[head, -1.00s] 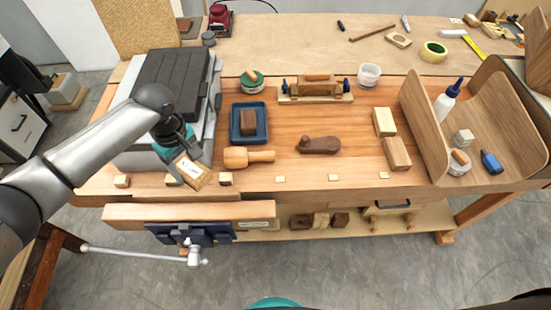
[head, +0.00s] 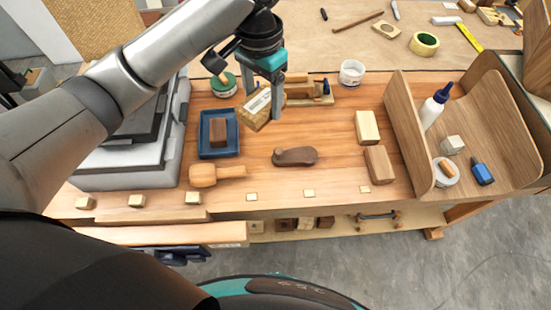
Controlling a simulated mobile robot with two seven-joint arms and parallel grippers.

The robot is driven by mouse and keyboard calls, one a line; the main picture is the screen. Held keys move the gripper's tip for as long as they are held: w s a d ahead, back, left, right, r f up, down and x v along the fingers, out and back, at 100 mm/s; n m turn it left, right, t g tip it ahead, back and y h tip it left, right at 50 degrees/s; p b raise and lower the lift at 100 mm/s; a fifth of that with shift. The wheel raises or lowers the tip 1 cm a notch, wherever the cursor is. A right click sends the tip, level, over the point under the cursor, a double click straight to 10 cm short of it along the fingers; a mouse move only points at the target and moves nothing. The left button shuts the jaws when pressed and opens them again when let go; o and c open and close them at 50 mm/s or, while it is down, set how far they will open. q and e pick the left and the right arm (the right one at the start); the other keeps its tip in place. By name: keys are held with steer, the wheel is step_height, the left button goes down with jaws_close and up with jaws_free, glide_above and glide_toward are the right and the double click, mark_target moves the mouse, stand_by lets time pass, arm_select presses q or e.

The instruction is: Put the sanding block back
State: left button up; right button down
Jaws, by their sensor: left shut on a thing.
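My left gripper (head: 270,98) is shut on a tan block with a pale label, which looks like the sanding block (head: 256,112). It holds the block tilted above the bench, in front of the wooden plane on its stand. One finger shows on the block's right side; the other is mostly hidden. A blue tray (head: 204,152) sits to the left below, with a dark brown block (head: 218,132) in it. My right gripper is not in view.
A small brown plane (head: 296,156) and a wooden mallet (head: 204,176) lie in front. Two pale wood blocks (head: 368,127) lie right of centre. A curved wooden form (head: 412,130) stands at right with a glue bottle (head: 436,106). The bench between is clear.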

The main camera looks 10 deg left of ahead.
arm_select(q)
step_height(320, 180, down, 19)
steer(key=b, duration=0.1)
steer(key=shift+s+a, duration=0.1)
steer(key=shift+s, duration=0.05)
steer(key=shift+f, duration=0.55)
steer(key=shift+f, duration=0.1)
steer(key=o, duration=1.3)
step_height(320, 180, up, 13)
steer(key=shift+p, duration=0.35)
